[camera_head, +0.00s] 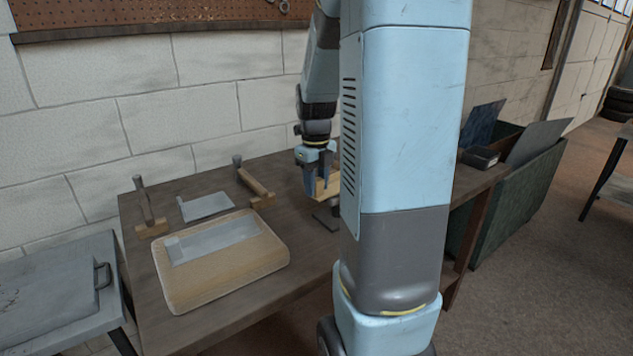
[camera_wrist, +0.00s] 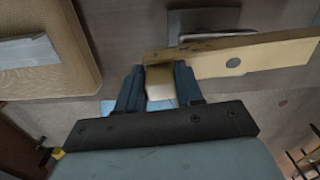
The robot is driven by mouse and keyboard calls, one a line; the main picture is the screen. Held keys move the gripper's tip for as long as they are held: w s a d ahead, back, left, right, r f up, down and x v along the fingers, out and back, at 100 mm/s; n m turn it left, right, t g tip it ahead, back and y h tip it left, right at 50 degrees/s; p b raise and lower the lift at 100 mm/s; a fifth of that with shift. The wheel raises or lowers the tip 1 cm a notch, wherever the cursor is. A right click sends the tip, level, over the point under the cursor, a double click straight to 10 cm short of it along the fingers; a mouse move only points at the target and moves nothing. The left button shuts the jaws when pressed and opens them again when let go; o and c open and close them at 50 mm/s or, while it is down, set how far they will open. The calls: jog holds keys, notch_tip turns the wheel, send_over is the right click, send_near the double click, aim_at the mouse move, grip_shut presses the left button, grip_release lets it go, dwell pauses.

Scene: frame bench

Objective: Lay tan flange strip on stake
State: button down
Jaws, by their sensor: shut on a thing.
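My gripper (camera_head: 318,187) is at the right part of the bench, partly beside my own arm column. It is shut on the tan flange strip (camera_head: 331,183). In the wrist view the fingers (camera_wrist: 160,82) close on a short tan block at the strip's left end, and the long part of the strip (camera_wrist: 260,60) runs off to the right. The grey metal stake (camera_head: 326,217) stands on the bench below the strip. In the wrist view the strip overlaps the lower edge of the stake (camera_wrist: 204,20). I cannot tell whether they touch.
A tan padded block (camera_head: 225,277) with a grey metal strip (camera_head: 215,240) on it lies at the front left of the bench. Two wooden-handled tools (camera_head: 149,208) (camera_head: 257,185) and a grey plate (camera_head: 207,206) lie behind it. A green bin (camera_head: 515,195) stands at the right.

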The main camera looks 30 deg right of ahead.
jog(key=shift+f, duration=0.35)
jog(key=c, duration=0.6)
grip_release()
jog(key=shift+c, duration=0.2)
jog(key=shift+r, duration=0.1)
notch_tip(320, 180, up, 14)
jog(key=shift+f, duration=0.25)
jog(key=s+a+n+t, duration=0.2)
jog(key=s+a+n, duration=0.6)
jog(key=n, duration=0.9)
jog(key=s+a+n+t, duration=0.3)
jog(key=s+a+n, duration=0.5)
jog(key=n, duration=0.9)
jog(key=shift+s+a+r+t, duration=0.15)
jog(key=shift+s+r+t, duration=0.05)
jog(key=shift+t, duration=0.1)
